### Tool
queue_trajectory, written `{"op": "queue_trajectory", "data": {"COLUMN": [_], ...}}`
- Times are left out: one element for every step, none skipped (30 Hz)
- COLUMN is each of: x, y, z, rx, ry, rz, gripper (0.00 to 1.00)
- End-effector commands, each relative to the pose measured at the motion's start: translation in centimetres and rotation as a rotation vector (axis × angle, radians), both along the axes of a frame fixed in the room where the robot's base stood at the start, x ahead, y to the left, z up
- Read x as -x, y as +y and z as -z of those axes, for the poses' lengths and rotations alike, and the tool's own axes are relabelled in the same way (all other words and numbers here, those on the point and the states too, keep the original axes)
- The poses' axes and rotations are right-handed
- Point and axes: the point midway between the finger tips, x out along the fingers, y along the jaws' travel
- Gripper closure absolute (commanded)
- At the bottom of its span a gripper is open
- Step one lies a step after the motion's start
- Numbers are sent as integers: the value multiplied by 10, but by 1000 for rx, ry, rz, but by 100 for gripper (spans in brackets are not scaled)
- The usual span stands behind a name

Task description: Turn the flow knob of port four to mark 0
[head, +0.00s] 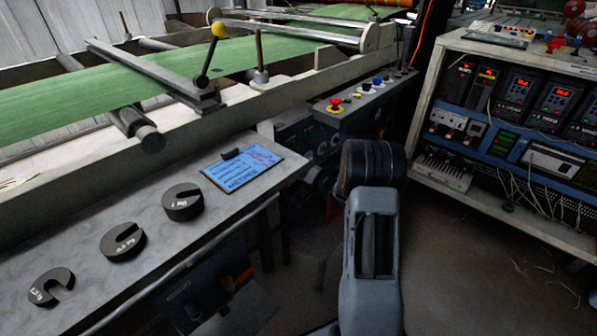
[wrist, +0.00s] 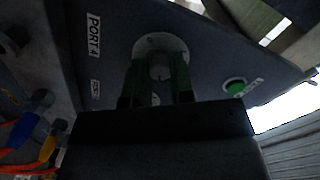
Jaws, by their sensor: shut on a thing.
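In the wrist view, a dark panel carries a tilted "PORT 4" label (wrist: 92,34). Right of it is a pale round dial (wrist: 161,47), the flow knob's plate. My gripper (wrist: 158,78) reaches up to this dial, with one dark green finger on each side of the knob, shut on it. The knob itself is mostly hidden between the fingers, and the view is dark. I cannot read which mark it points to. In the head view my arm reaches away towards the machine's side; the gripper and the port panel are hidden there.
In the wrist view, a green button (wrist: 235,87) sits right of the dial, and blue and yellow hose fittings (wrist: 48,145) are at lower left. In the head view, an open electrical cabinet (head: 424,91) stands right, and slotted weights (head: 183,202) lie on the left bench.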

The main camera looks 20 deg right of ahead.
Motion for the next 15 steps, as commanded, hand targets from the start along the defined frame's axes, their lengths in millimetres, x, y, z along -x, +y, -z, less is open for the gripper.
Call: {"op": "queue_trajectory", "data": {"x": [0,0,0,0,0,0,0,0,0,0,0,0,0,0,0], "y": [0,0,0,0,0,0,0,0,0,0,0,0,0,0,0], "z": [1,1,1,1,1,1,1,1,1,2,2,2,2,3,3], "rx": [40,66,100,126,153,187,213,239,274,300,326,361,386,413,447], "ry": [-16,-29,-44,-56,-68,-84,-96,-108,-124,-135,-147,-163,-174,-186,-201], "rz": [1,1,0,1,1,1,0,-1,0,0,0,0,0,0,0], "gripper": [100,100,100,100,100,100,100,100,100,100,100,100,100,100,100]}}
